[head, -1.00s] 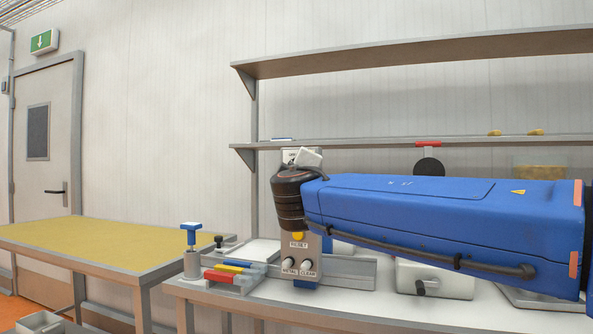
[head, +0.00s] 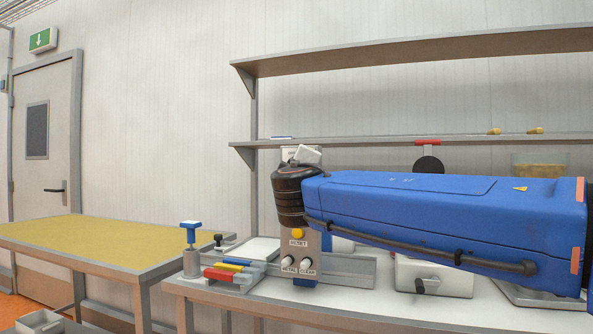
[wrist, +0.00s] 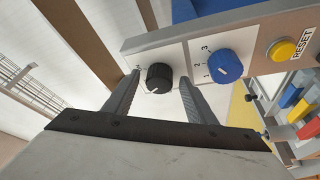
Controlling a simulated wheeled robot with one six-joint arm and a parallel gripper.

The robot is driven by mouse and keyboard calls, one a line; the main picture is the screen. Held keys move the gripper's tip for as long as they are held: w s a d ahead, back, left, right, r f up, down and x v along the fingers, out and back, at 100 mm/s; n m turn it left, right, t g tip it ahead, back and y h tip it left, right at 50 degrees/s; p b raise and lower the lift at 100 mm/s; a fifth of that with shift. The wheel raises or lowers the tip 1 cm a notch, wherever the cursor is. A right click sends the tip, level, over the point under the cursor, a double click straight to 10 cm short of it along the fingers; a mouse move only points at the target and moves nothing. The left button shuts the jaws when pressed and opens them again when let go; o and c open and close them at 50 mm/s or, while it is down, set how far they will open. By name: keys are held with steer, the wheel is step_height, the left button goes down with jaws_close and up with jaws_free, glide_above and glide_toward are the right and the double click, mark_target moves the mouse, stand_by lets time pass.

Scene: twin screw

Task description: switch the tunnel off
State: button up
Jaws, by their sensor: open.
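In the wrist view my gripper (wrist: 157,90) is open, with one finger on each side of a black knob (wrist: 158,78) on a grey control panel (wrist: 180,47). I cannot tell whether either finger touches the knob. The knob's white mark points down and left; its label is mostly hidden. A blue knob (wrist: 225,67), numbered 1 to 3, sits to its right. A yellow button (wrist: 284,51) labelled RESET is further right. In the head view my arm covers the panel's upper part; the RESET button (head: 298,234) and two small knobs (head: 288,261) show below it.
A stamp-like tool with a blue top (head: 190,233) and red, yellow and blue blocks (head: 226,270) stand left of the panel. A white box (head: 440,278) stands to its right. Shelves (head: 360,139) run behind my arm. A yellow-topped table (head: 100,243) is at the left.

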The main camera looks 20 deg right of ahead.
steer(key=v, duration=1.7)
steer(key=shift+s, duration=0.15)
steer(key=shift+a, duration=0.1)
stand_by(0.3)
steer(key=s+d+f+m+g, duration=0.2)
steer(key=d+f+g, duration=0.4)
steer(key=f, duration=0.7)
steer(key=s+d+f+m+g, duration=0.3)
steer(key=d+f, duration=0.5)
steer(key=f, duration=0.6)
steer(key=s+a+f+m+g+y, duration=0.1)
steer(key=s+f+m+g+y, duration=0.1)
steer(key=s+f, duration=0.3)
steer(key=s+a+f+m+g+y, duration=0.2)
steer(key=s+f, duration=0.4)
steer(key=f, duration=0.8)
steer(key=shift+m+g+y, duration=0.6)
steer(key=shift+g, duration=0.1)
steer(key=shift+r, duration=0.1)
